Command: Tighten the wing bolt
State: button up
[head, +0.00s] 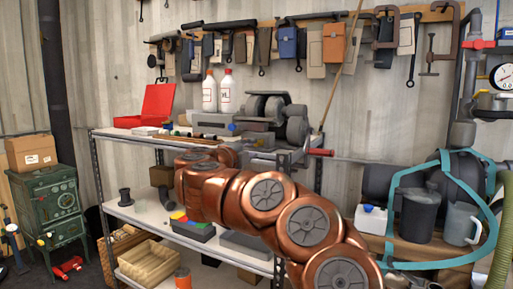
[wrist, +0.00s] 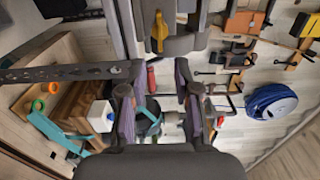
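A yellow, wing-shaped piece (wrist: 159,31), which looks like the wing bolt, stands on a dark grey body at the top middle of the wrist view. My gripper (wrist: 158,108) is open, with a clear gap between its two fingers and nothing held. The yellow piece lies above the gap in the picture, apart from the fingertips. In the head view my copper-coloured arm reaches toward the shelf, and I cannot make out the gripper or the yellow piece there. A grey machine (head: 275,115) stands on the top shelf behind the arm.
The metal shelf unit (head: 130,136) carries two white bottles (head: 218,91), an open red case (head: 156,103) and a rod with a red handle (head: 320,152). Tools hang on the wall behind. A green stove (head: 52,205) stands left; a teal-framed item (head: 480,205) stands right.

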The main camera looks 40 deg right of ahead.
jog(key=shift+v, duration=2.45)
